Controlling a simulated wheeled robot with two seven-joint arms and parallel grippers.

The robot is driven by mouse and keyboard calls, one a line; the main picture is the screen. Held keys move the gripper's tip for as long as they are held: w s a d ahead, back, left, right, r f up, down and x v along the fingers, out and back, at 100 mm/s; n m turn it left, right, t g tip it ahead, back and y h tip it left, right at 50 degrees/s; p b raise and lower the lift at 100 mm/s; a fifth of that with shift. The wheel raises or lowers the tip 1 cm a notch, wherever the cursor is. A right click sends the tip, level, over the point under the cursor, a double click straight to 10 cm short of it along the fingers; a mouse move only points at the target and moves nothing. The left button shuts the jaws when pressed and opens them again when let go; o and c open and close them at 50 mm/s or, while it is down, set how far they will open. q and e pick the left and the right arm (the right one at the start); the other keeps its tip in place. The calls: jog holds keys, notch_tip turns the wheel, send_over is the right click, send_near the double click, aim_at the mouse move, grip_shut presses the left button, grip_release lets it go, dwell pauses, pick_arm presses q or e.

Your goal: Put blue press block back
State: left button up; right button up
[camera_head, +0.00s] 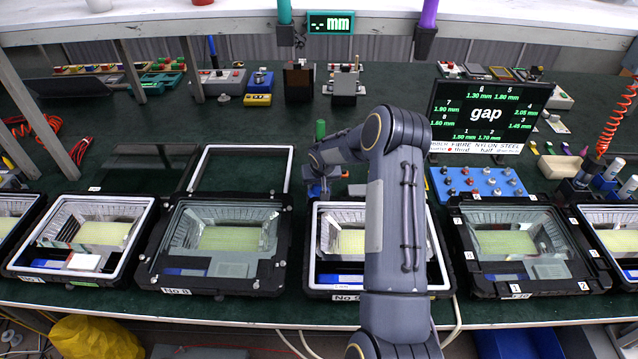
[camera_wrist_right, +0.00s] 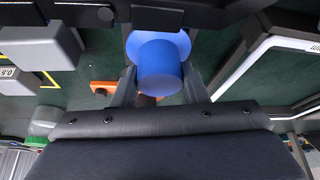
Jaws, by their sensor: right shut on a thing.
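The blue press block (camera_wrist_right: 160,68) is a round blue piece with a wide flange and a narrower cylinder. In the right wrist view it sits between the two fingers of my right gripper (camera_wrist_right: 158,92), which is shut on it. In the head view my right gripper (camera_head: 318,184) is above the back edge of the middle floodlight housing (camera_head: 437,262), and a small bit of blue shows at its fingers. My arm hides part of that housing. My left gripper is in neither view.
Other floodlight housings (camera_head: 150,262) stand in a row along the front. A loose white frame (camera_head: 288,165) lies behind them. A blue tray with knobs (camera_head: 478,183) is right of my arm. In the wrist view, a grey block (camera_wrist_right: 40,48) and an orange piece (camera_wrist_right: 103,87) are nearby.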

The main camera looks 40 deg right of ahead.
jog(key=shift+f, duration=0.15)
jog(key=o, duration=1.2)
